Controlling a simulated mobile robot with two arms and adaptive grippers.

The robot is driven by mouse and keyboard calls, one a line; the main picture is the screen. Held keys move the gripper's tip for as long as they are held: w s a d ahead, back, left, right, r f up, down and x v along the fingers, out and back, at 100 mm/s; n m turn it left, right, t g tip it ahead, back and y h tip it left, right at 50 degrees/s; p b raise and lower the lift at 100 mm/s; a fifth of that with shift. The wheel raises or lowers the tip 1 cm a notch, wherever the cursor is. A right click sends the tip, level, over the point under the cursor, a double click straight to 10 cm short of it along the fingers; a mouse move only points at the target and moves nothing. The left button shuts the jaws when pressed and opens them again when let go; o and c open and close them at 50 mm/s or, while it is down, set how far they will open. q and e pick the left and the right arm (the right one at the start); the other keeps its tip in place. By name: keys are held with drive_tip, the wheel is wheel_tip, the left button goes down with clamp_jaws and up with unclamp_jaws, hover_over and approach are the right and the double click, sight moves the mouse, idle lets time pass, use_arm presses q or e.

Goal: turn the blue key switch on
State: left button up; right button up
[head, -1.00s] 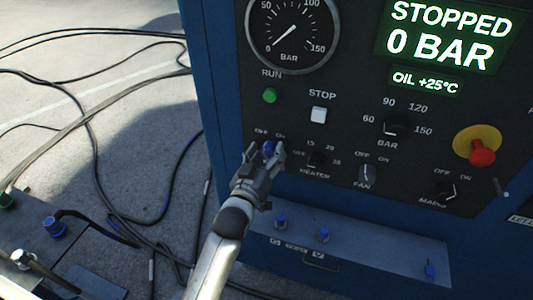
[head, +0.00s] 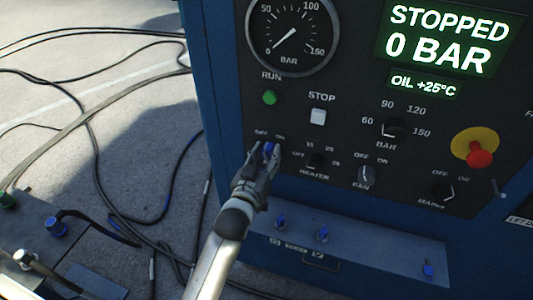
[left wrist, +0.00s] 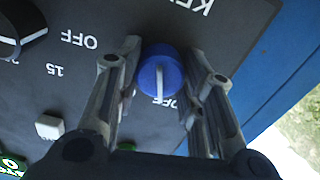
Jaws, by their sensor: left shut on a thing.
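The blue key switch (head: 269,149) is a round blue knob low on the left of the dark control panel. It also shows in the left wrist view (left wrist: 160,70), where its white pointer line aims at the OFF mark, seen upside down. ON is marked at its upper right in the head view. My left gripper (head: 264,160) is shut on the knob, with one finger (left wrist: 122,85) on each side. The fingers hide part of the knob in the head view. My right gripper is not in view.
The heater knob (head: 315,160) is close on the right, with the fan knob (head: 366,174) beyond. The green run button (head: 270,97) and white stop button (head: 318,116) are above. A ledge (head: 375,240) with blue fittings juts out below. The display (head: 440,40) reads STOPPED, 0 BAR.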

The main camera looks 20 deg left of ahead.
use_arm(q)
drive_tip(key=m+p, duration=0.1)
drive_tip(key=m, duration=0.1)
drive_tip(key=shift+r+m, duration=0.1)
drive_tip(key=shift+m, duration=0.3)
drive_tip(key=m, duration=0.2)
drive_tip(key=shift+m+p, duration=0.4)
drive_tip(key=m, duration=0.4)
drive_tip(key=shift+p, duration=0.3)
drive_tip(key=shift+m, duration=0.4)
drive_tip(key=o, duration=1)
drive_tip(key=shift+o, duration=0.2)
